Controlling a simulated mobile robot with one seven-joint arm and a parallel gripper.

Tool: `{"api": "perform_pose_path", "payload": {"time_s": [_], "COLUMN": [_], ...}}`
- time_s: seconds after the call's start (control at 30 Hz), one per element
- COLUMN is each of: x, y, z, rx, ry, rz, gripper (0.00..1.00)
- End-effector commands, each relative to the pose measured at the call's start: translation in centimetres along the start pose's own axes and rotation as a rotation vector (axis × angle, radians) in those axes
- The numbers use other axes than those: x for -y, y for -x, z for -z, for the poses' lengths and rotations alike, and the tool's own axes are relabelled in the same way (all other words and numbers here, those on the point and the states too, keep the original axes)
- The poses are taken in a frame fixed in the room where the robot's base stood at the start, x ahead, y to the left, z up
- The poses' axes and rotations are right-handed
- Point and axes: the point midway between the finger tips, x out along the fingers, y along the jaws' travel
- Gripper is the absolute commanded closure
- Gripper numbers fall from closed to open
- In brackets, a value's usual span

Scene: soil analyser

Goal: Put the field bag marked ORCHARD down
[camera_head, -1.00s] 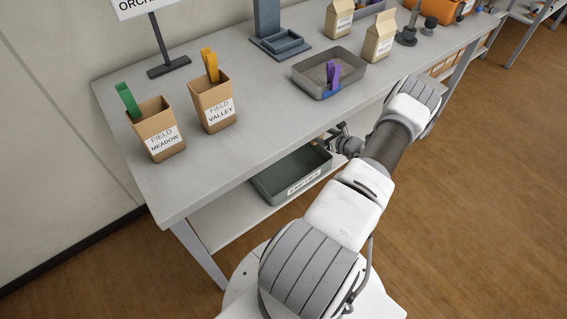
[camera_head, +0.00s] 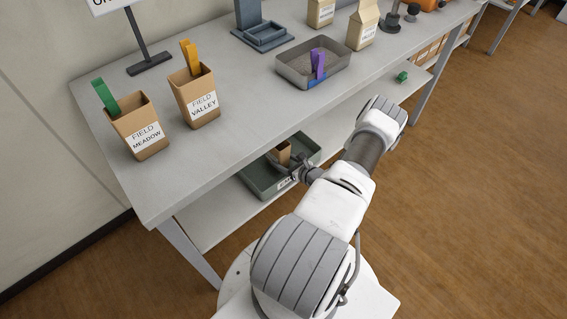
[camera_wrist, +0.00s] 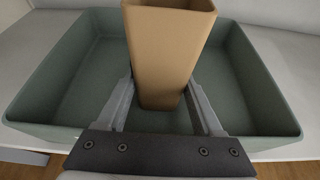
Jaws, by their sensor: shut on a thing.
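A plain tan open-topped bag (camera_head: 283,152) is in my gripper (camera_head: 298,168), within the walls of the green tray (camera_head: 256,184) on the lower shelf. In the wrist view the bag (camera_wrist: 168,45) stands about upright between the two fingers of my gripper (camera_wrist: 160,92), which are shut on it. The green tray (camera_wrist: 60,82) surrounds it. The bag's base is near the tray floor; I cannot tell whether it touches. No marking on the bag is readable. The tray's front label is mostly hidden by my gripper.
On the bench above stand the FIELD MEADOW bag (camera_head: 138,126) with a green clip and the FIELD VALLEY bag (camera_head: 195,97) with an orange clip. A grey tray (camera_head: 337,77) holds a purple clip. A green item (camera_head: 402,76) lies further right, on the shelf. The bench edge overhangs the shelf.

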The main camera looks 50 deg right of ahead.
Motion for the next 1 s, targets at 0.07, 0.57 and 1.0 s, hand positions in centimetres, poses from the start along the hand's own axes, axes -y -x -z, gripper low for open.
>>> {"api": "perform_pose_path", "payload": {"time_s": [0.07, 0.57, 1.0], "x": [0.0, 0.1, 0.2], "y": [-0.2, -0.3, 0.7], "z": [0.6, 0.7, 0.3], "rx": [0.0, 0.0, -0.001], "ry": [0.0, 0.0, 0.0], "rz": [0.0, 0.0, 0.002], "gripper": [1.0, 0.05, 0.02]}}
